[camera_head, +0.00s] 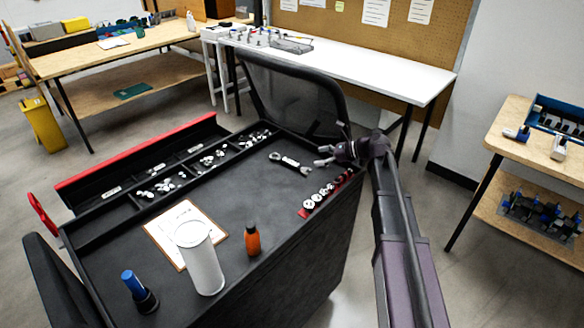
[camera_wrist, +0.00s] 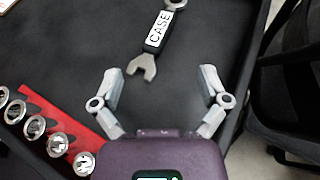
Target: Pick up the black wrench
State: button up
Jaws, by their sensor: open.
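The black wrench (camera_head: 290,163) lies flat on the dark top of the tool cart (camera_head: 290,208), towards its far right part. It has silver ends and a white label on its black handle. In the wrist view the wrench (camera_wrist: 157,40) reads "CASE", and its open jaw end points down towards my gripper. My gripper (camera_wrist: 163,83) is open and empty, its fingers spread wide. The wrench's open end is just beyond the fingertips, left of their middle. In the head view my gripper (camera_head: 322,156) is at the cart's right edge, just right of the wrench.
A red rail of sockets (camera_head: 326,194) lies close to my gripper; it also shows in the wrist view (camera_wrist: 58,144). A black mesh chair (camera_head: 295,92) stands behind the cart. An orange bottle (camera_head: 252,239), a white cylinder (camera_head: 200,262) and a clipboard (camera_head: 160,230) are nearer the front.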

aim_at(293, 163)
jog(key=shift+b+x, duration=0.65)
jog(key=shift+x, duration=1.55)
jog(key=shift+f+b+x, duration=0.2)
jog(key=shift+b+x, duration=0.95)
jog(key=shift+x, duration=1.45)
jog(key=shift+d, duration=0.1)
grip_shut()
